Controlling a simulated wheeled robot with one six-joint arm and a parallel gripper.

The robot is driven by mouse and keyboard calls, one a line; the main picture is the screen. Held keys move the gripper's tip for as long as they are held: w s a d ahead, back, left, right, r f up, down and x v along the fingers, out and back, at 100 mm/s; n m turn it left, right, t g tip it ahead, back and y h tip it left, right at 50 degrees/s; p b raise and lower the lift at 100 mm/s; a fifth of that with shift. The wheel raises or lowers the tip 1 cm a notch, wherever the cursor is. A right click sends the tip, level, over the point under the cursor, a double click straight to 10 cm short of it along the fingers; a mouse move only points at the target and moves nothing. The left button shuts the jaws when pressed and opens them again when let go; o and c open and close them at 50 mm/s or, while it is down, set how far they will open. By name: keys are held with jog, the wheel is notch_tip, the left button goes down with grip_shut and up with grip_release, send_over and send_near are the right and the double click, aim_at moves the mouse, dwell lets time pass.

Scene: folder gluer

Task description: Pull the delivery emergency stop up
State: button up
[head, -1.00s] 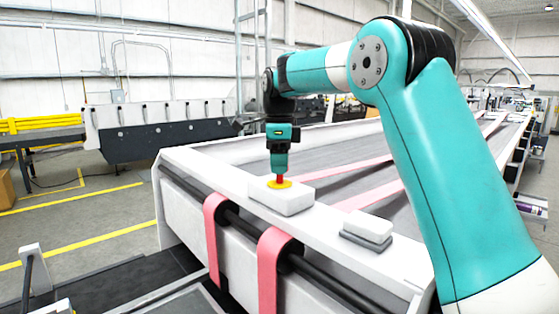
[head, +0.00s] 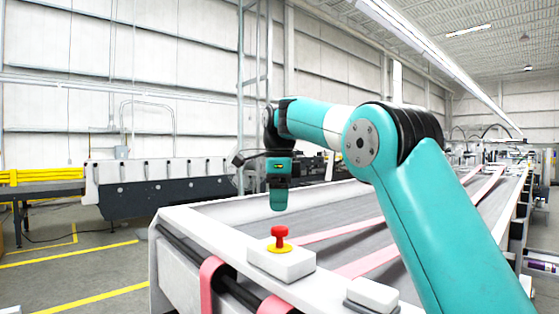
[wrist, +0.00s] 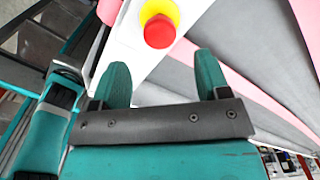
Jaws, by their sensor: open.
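The delivery emergency stop is a red mushroom button (head: 280,236) on a yellow ring, on top of a white box (head: 290,265) at the near corner of the conveyor frame. In the wrist view the red button (wrist: 160,31) lies beyond the fingertips, near the top edge. My gripper (head: 278,208) points down above the button, with a visible gap between them. In the wrist view its two teal fingers (wrist: 157,72) are apart with nothing between them.
Pink belts (head: 370,262) run along the grey conveyor bed to the right. A second, lower white box (head: 372,294) sits on the frame at front right. A dark machine (head: 165,195) stands behind at left. The air around my gripper is clear.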

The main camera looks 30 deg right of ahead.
notch_tip(320, 180, up, 12)
jog(key=p, duration=0.4)
jog(key=shift+f, duration=0.25)
jog(key=n+b, duration=0.6)
jog(key=n, duration=0.2)
send_near(280, 227)
jog(key=s+a, duration=0.2)
jog(key=a, duration=0.3)
jog(key=s+a+f+n+b, duration=0.6)
jog(key=f+n, duration=0.3)
jog(key=f, duration=0.3)
jog(key=s+a+f+n+y+b, duration=0.2)
jog(key=s+f+n, duration=0.5)
jog(key=s+f, duration=0.4)
jog(key=s+a+f+n+y+b, duration=0.2)
jog(key=s+a+f+n+b, duration=0.3)
jog(key=s+f+n, duration=0.3)
jog(key=s+a+f, duration=0.1)
jog(key=s+f, duration=0.2)
jog(key=s, duration=0.2)
jog(key=shift+s+a, duration=0.2)
jog(key=shift+s, duration=0.1)
